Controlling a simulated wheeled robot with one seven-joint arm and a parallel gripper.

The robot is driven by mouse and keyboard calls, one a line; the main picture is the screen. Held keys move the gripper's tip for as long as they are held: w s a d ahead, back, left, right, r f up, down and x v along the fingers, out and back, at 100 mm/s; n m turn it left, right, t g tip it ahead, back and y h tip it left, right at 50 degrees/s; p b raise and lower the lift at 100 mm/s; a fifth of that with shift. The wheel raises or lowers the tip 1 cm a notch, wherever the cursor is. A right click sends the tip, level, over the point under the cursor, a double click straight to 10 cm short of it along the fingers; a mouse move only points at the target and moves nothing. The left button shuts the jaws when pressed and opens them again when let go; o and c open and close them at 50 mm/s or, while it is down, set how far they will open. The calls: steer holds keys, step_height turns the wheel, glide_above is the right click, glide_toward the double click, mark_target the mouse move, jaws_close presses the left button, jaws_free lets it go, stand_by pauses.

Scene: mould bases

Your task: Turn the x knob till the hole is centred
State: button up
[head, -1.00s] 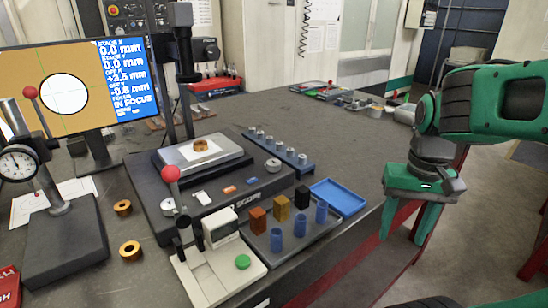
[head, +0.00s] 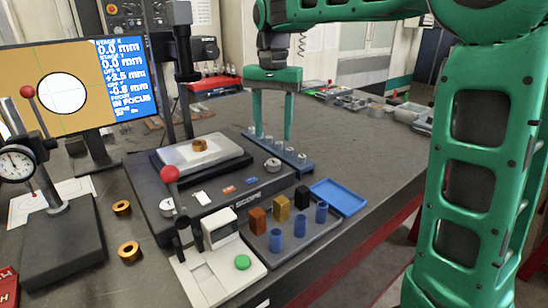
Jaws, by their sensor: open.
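The microscope (head: 240,190) has a stage (head: 222,152) with a brass ring (head: 200,145) on it. One silver knob (head: 273,165) is at its right side and another (head: 168,208) at its front left; I cannot read which is x. The screen (head: 85,112) shows a white hole (head: 62,93) on an orange field with thin cross lines. It reads stage X and Y 0.0 mm, a positive X offset, Y offset about -0.8 mm, in focus. My gripper (head: 272,134) is open and empty, pointing down behind the right knob, apart from it.
A blue rail (head: 280,150) with several pegs lies close below my gripper. A dial gauge (head: 17,163) is at left.

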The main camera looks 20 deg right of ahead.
mark_target(273, 161)
step_height(273, 161, down, 9)
steer(key=shift+r, duration=0.1)
stand_by(0.4)
steer(key=shift+d, duration=0.1)
steer(key=c, duration=1.1)
